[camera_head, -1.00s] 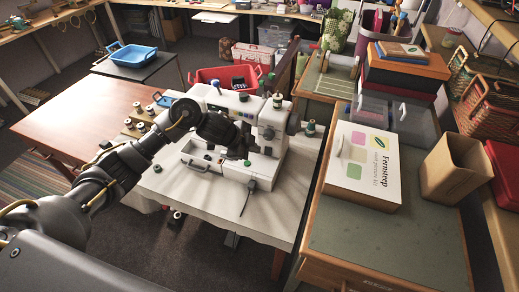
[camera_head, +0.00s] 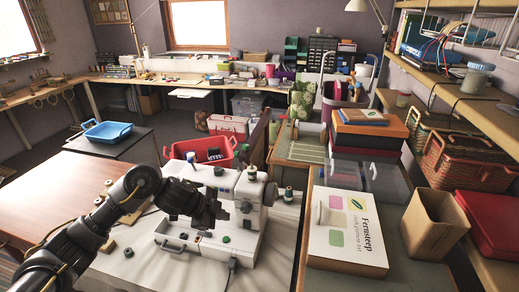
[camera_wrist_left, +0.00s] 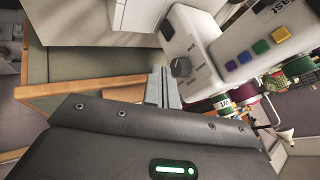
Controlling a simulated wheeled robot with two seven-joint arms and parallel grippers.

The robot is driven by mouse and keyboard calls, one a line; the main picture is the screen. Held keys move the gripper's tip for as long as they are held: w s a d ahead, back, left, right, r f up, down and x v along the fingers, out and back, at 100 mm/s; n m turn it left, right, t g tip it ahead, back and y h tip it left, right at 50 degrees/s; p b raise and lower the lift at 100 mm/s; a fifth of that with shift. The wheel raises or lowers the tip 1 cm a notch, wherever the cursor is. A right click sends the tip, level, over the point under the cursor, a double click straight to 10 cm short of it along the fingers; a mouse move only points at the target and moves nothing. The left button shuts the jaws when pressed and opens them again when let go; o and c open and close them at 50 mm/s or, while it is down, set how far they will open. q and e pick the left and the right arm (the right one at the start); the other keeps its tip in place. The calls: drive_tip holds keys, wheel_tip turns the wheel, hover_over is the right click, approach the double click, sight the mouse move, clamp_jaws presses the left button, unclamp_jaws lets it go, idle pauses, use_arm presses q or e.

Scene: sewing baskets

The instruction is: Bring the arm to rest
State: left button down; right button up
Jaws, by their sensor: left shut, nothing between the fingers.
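My left gripper (camera_head: 217,216) hangs in front of the white sewing machine (camera_head: 236,210), at the end of my dark arm that comes in from the left. In the left wrist view its two fingers (camera_wrist_left: 163,88) lie together, shut with nothing between them. The sewing machine's body (camera_wrist_left: 185,40) fills the upper right of that view, with a dial and coloured buttons, beside the fingers. I cannot tell whether the gripper touches it. My right gripper is not in view.
A red basket (camera_head: 203,152) stands behind the machine, and thread spools stand around it. A boxed kit (camera_head: 347,232) and a tan bin (camera_head: 432,228) lie to the right. A blue tray (camera_head: 108,132) sits on a dark table at the left. The brown tabletop (camera_head: 75,190) is largely clear.

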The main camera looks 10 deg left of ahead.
use_arm(q)
drive_tip(key=s+d+f+n+t, duration=0.3)
drive_tip(key=s+d+f+n, duration=0.1)
drive_tip(key=s+d+f, duration=0.25)
drive_tip(key=s+a+f+n+g+y, duration=0.2)
drive_tip(key=s+a+f+n, duration=0.15)
drive_tip(key=s, duration=0.55)
drive_tip(key=s+a+f+n+g+y, duration=0.1)
drive_tip(key=s+a+f+n+g, duration=0.2)
drive_tip(key=s, duration=0.6)
drive_tip(key=s+a+f+n+y, duration=0.25)
drive_tip(key=s+a+n, duration=0.25)
drive_tip(key=s, duration=0.5)
wheel_tip(320, 180, down, 25)
drive_tip(key=g, duration=0.2)
drive_tip(key=s+a+f, duration=0.2)
drive_tip(key=s+f, duration=1.4)
drive_tip(key=s, duration=0.1)
drive_tip(key=shift+a+f+g+b, duration=0.15)
drive_tip(key=shift+f+g+b, duration=0.15)
drive_tip(key=shift+g, duration=0.1)
drive_tip(key=shift+s+m, duration=0.1)
drive_tip(key=shift+m, duration=0.15)
